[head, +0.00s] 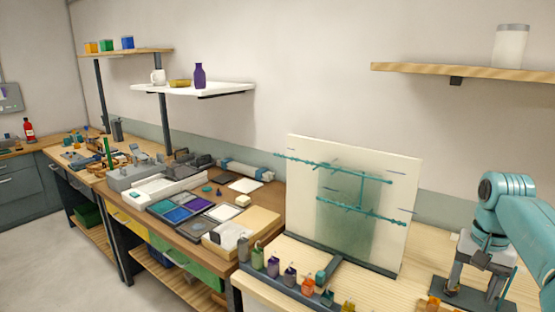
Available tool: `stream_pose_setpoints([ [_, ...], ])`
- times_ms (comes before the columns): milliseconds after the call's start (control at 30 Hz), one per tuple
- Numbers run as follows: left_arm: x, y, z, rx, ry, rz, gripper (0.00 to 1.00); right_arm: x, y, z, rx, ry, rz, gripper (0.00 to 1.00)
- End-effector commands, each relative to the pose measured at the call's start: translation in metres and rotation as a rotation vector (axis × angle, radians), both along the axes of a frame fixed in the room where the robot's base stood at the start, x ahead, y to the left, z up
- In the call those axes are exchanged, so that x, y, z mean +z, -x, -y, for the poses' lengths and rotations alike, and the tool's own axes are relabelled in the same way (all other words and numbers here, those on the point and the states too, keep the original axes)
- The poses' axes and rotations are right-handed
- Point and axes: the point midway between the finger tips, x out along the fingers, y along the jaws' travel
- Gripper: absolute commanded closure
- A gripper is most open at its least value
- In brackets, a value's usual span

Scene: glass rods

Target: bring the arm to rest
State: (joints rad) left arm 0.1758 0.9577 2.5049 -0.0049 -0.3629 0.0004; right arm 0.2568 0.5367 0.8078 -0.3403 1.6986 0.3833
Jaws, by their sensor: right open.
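My right arm, teal, comes in from the right edge. Its gripper (468,284) points down over the right end of the wooden bench, near a dark plate, with its jaws apart. I see nothing between the jaws, though the fingertips are small. Teal glass rods (335,167) run across an upright pale panel (300,215) to the left of the gripper, some distance away. My left gripper is not in view.
A row of small coloured bottles (273,267) stands at the bench front, left of the gripper. A wooden shelf (430,70) hangs above, holding a white jar (510,46). A cluttered workbench (190,238) extends left. The floor at lower left is clear.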

Motion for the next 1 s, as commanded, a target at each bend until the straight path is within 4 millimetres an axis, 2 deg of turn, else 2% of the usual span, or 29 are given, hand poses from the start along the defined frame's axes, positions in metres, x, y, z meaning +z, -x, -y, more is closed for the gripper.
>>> stream_pose_setpoints([
  [67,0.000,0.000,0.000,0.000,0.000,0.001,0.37,0.000,0.000,0.000,0.000,0.000,0.000,0.37],
  [367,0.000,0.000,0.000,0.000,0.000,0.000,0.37,-0.073,-0.033,-0.030,0.131,-0.035,0.015,0.37],
  [567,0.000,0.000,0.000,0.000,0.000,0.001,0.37,-0.139,-0.047,-0.065,0.231,-0.079,0.035,0.37],
  [667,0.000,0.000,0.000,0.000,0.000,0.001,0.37,-0.183,-0.046,-0.093,0.291,-0.113,0.046,0.37],
  [767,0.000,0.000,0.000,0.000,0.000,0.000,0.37,-0.240,-0.036,-0.132,0.357,-0.163,0.061,0.37],
  [800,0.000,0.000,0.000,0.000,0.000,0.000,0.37,-0.265,-0.027,-0.151,0.383,-0.188,0.070,0.37],
  [867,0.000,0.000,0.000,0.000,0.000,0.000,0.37,-0.302,-0.007,-0.181,0.418,-0.225,0.083,0.37],
  [900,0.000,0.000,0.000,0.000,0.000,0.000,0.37,-0.324,0.010,-0.200,0.439,-0.248,0.091,0.37],
  [967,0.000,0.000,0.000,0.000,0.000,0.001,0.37,-0.354,0.041,-0.229,0.463,-0.280,0.102,0.37],
  [1000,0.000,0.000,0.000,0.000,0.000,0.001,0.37,-0.370,0.064,-0.246,0.474,-0.298,0.108,0.37],
])
